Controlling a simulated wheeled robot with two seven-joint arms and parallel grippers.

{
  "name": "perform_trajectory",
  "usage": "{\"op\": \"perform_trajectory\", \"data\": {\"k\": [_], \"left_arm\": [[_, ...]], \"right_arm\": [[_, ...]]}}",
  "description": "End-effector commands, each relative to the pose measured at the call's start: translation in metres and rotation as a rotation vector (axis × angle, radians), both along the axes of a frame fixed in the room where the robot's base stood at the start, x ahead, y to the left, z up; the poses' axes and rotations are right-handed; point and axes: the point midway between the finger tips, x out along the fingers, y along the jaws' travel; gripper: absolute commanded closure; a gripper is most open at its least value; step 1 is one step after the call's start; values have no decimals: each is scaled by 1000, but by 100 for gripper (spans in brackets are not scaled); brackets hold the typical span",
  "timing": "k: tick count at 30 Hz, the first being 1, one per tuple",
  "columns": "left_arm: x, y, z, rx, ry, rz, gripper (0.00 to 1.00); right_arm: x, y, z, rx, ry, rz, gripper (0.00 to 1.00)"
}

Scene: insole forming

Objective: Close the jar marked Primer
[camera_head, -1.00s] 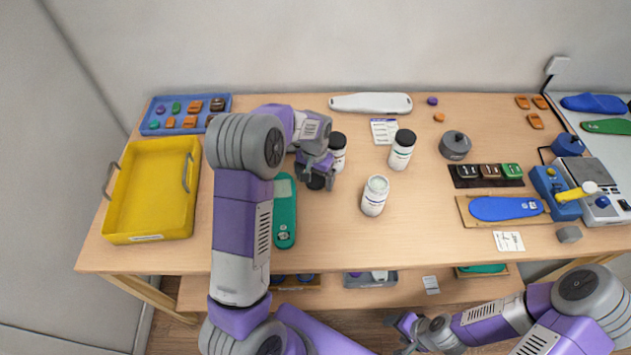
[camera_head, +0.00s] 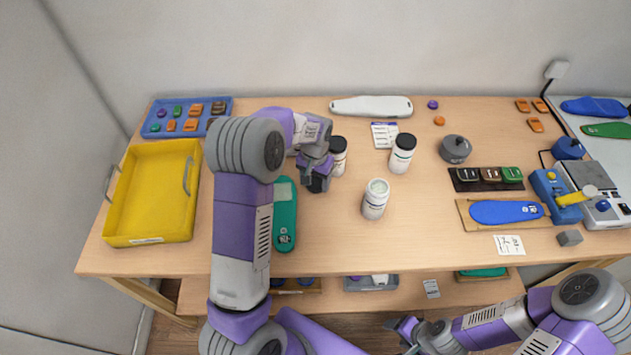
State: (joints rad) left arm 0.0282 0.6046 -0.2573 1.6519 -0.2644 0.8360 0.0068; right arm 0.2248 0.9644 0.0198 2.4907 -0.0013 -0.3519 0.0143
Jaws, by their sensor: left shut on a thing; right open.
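An open white jar (camera_head: 374,206) without a lid stands upright on the table right of my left gripper. Its label is too small to read. Two white jars with black lids, one beside my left gripper (camera_head: 339,160) and one further right (camera_head: 401,158), stand behind it. My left gripper (camera_head: 317,177) points down and is shut on a black lid (camera_head: 319,185), partly hidden by the fingers. My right gripper (camera_head: 407,331) is open and empty, low in front of the table.
A teal insole (camera_head: 285,235) lies left of the lid, partly behind my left arm. A yellow tray (camera_head: 150,200) stands at the left. A grey round pot (camera_head: 455,148) and a board with a blue insole (camera_head: 478,225) are at the right. The table around the open jar is clear.

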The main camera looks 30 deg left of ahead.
Motion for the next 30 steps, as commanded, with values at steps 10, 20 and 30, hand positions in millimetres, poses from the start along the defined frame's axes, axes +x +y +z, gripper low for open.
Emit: {"op": "perform_trajectory", "data": {"k": [10,20,30], "left_arm": [[1,0,67,0,-6,0,65],[1,0,97,0,-3,0,65],[0,-1,96,0,-1,-1,65]], "right_arm": [[0,0,14,0,0,0,38],[0,0,19,0,0,0,38],[0,0,19,0,0,0,38]]}}
